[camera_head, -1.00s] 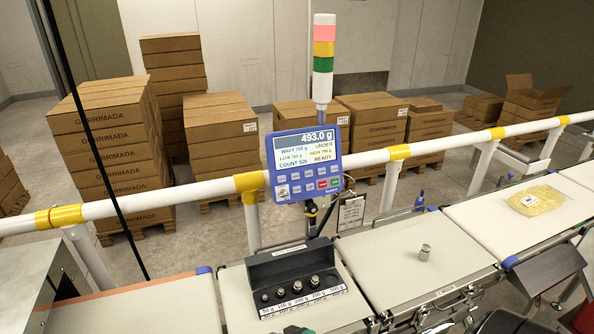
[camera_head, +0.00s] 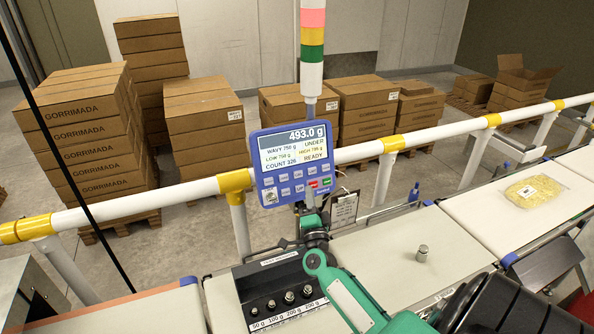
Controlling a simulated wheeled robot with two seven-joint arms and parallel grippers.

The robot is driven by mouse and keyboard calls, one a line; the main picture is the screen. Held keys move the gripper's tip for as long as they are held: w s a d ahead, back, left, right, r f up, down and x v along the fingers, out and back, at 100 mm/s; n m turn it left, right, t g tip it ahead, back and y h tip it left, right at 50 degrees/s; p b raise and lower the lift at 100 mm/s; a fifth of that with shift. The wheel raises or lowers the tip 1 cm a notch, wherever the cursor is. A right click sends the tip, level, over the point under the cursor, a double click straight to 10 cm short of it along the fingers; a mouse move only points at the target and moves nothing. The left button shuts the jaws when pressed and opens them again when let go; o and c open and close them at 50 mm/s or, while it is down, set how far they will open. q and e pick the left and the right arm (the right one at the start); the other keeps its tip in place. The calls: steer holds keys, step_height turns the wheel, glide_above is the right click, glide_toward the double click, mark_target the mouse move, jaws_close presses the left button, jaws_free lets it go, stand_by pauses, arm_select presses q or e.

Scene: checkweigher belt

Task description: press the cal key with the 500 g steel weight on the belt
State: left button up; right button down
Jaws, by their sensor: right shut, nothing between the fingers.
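The steel weight (camera_head: 422,254) stands upright on the pale weighing belt (camera_head: 375,262), right of centre. The blue indicator panel (camera_head: 293,163) reads 493.0 g, with UNDER and READY beside it. Its rows of small keys (camera_head: 285,191) sit below the screen; their labels are too small to read, so I cannot tell which is cal. My right gripper (camera_head: 309,199) is shut and empty, at the panel's lower edge below the red and green keys. It partly covers that edge; I cannot tell if it touches a key. My left gripper is not in view.
A black weight case (camera_head: 263,281) with several weights stands left of my right arm, which partly hides it. A white rail (camera_head: 120,207) runs behind the belts. A bag of yellow product (camera_head: 535,191) lies on the right belt. Stacked cartons (camera_head: 85,130) stand beyond the rail.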

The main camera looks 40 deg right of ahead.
mark_target(298, 174)
steer(key=shift+s+d+r+m+g+h, duration=0.1)
steer(key=shift+d+r+m+g+h, duration=0.25)
steer(key=shift+d+m+h, duration=0.4)
steer(key=shift+w+d+f+b, duration=0.4)
steer(key=shift+w+b, duration=0.5)
steer(key=shift+w, duration=0.45)
steer(key=shift+w+d+f+b, duration=0.45)
steer(key=shift+w+b, duration=0.45)
steer(key=shift+w, duration=0.45)
steer(key=shift+w+d+f+b, duration=0.4)
steer(key=shift+w+b, duration=0.5)
steer(key=shift+w, duration=0.45)
steer(key=shift+r, duration=0.1)
steer(key=shift+w, duration=0.1)
steer(key=shift+w+d, duration=0.1)
steer(key=shift+w, duration=0.2)
